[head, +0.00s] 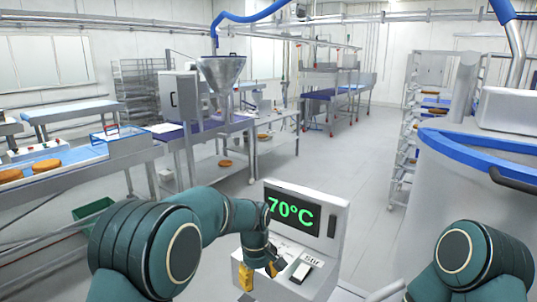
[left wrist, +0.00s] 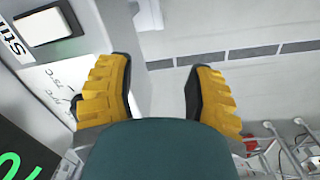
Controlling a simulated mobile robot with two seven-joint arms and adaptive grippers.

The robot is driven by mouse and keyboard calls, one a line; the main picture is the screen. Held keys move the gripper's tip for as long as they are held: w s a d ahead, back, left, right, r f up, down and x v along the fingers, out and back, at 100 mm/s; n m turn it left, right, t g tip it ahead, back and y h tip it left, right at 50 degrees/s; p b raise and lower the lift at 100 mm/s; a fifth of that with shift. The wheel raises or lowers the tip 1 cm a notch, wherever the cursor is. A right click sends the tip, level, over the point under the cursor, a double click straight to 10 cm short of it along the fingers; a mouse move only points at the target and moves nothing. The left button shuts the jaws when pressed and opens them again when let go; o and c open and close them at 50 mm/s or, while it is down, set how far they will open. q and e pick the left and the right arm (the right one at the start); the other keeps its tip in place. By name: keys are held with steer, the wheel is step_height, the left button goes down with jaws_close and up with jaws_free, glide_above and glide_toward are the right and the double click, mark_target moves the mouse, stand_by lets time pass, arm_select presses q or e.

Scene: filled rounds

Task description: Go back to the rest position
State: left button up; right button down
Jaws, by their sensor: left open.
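My left gripper (head: 260,276) is open in front of a metal control box with a screen (head: 293,212) reading 70°C in green. In the left wrist view my left gripper (left wrist: 160,90) shows its two yellow ridged fingers spread apart with nothing between them. Beside them are a white rocker switch (left wrist: 48,26) on the box's panel and part of the green digits. In the head view the switch (head: 301,272) sits just right of the gripper. I cannot tell whether a finger touches the panel. A link of my right arm shows at the lower right, but its gripper is out of view.
A large steel vat with a blue rim (head: 450,140) stands close on the right. A conveyor table (head: 75,165) with brown rounds (head: 46,165) is on the left. A hopper machine (head: 222,75) stands behind it. A rack (head: 408,130) stands near the vat. The middle floor (head: 335,160) is clear.

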arm_select(q)
steer(key=s+a+f+m+b, duration=0.1)
steer(key=s+a+f, duration=0.15)
steer(key=f, duration=0.75)
steer(key=s+a+f+m+t+h+b, duration=0.1)
steer(key=s+a+f+m+b, duration=0.1)
steer(key=s+f, duration=0.6)
steer(key=s+a+f+m+t+h+b, duration=0.1)
steer(key=s+a+f+h+b, duration=0.1)
steer(key=s+f, duration=0.7)
steer(key=s+a, duration=0.1)
steer(key=s, duration=0.3)
steer(key=shift+s+f+m, duration=0.15)
steer(key=shift+s+m, duration=0.15)
steer(key=shift+m, duration=0.1)
arm_select(e)
step_height(320, 180, down, 6)
steer(key=shift+a+f, duration=0.15)
steer(key=shift+f, duration=0.05)
arm_select(q)
steer(key=shift+a, duration=0.1)
